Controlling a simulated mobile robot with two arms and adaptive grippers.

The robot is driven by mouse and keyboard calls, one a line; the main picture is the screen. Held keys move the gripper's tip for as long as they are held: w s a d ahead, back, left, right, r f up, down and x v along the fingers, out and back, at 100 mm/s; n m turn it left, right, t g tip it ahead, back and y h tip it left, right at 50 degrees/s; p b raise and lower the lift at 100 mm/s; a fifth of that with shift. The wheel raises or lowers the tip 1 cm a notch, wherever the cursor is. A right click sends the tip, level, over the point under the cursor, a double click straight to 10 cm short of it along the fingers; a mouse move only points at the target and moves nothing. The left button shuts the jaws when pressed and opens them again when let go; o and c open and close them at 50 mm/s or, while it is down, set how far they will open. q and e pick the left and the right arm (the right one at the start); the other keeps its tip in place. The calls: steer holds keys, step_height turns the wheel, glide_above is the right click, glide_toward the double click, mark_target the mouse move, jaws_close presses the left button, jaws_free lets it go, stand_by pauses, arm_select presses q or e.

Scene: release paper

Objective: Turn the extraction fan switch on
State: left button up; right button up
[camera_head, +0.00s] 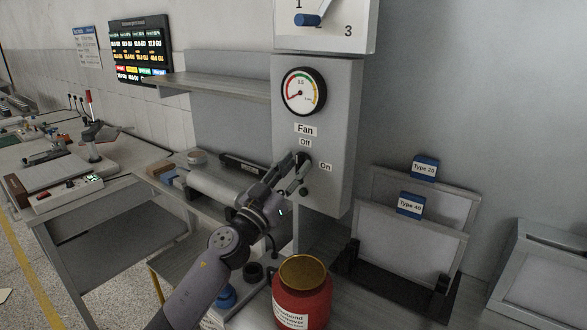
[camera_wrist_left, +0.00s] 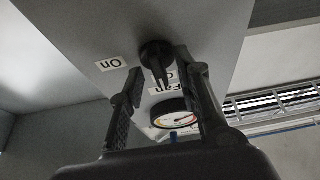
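The fan switch is a dark round knob (camera_head: 303,158) on the front of a grey wall box (camera_head: 336,125). It sits below the Fan label (camera_head: 305,129) and the Off label (camera_head: 306,142), with the On label (camera_head: 325,167) to its right. In the left wrist view the knob (camera_wrist_left: 155,53) has its narrow handle toward the partly hidden Off label. My left gripper (camera_head: 294,172) is at the knob. In the wrist view its fingers (camera_wrist_left: 160,66) are spread, one on each side of the handle; contact cannot be told. My right gripper is not in view.
A pressure gauge (camera_head: 303,91) is above the switch, and a numbered selector lever (camera_head: 308,19) is higher up. Framed panels (camera_head: 411,240) stand to the right. A shelf (camera_head: 215,87) is at the left.

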arm_select(q)
jaws_close()
steer(key=shift+r+m+h, duration=0.1)
steer(key=shift+m+h, duration=0.3)
steer(key=shift+m, duration=0.2)
steer(key=m+g+h, duration=0.1)
steer(key=m+g, duration=0.1)
steer(key=m, duration=0.2)
steer(key=shift+a+r, duration=0.1)
steer(key=m+g, duration=0.1)
steer(key=m, duration=0.1)
steer(key=m+g+h+p, duration=0.1)
steer(key=m, duration=0.2)
steer(key=shift+r+h, duration=0.15)
steer(key=shift+h, duration=0.15)
steer(key=m+g+p, duration=0.1)
steer(key=m+p, duration=0.1)
steer(key=m, duration=0.2)
steer(key=m+g+p, duration=0.1)
steer(key=m+g, duration=0.1)
steer(key=m, duration=0.2)
steer(key=shift+w+a+r+g+p, duration=0.1)
steer(key=shift+g+p, duration=0.2)
steer(key=shift+p, duration=0.1)
steer(key=m+p, duration=0.1)
steer(key=m, duration=0.2)
steer(key=shift+g+y+p, duration=0.4)
steer(key=shift+m+p, duration=0.35)
steer(key=shift+m, duration=0.15)
steer(key=shift+m+y, duration=0.3)
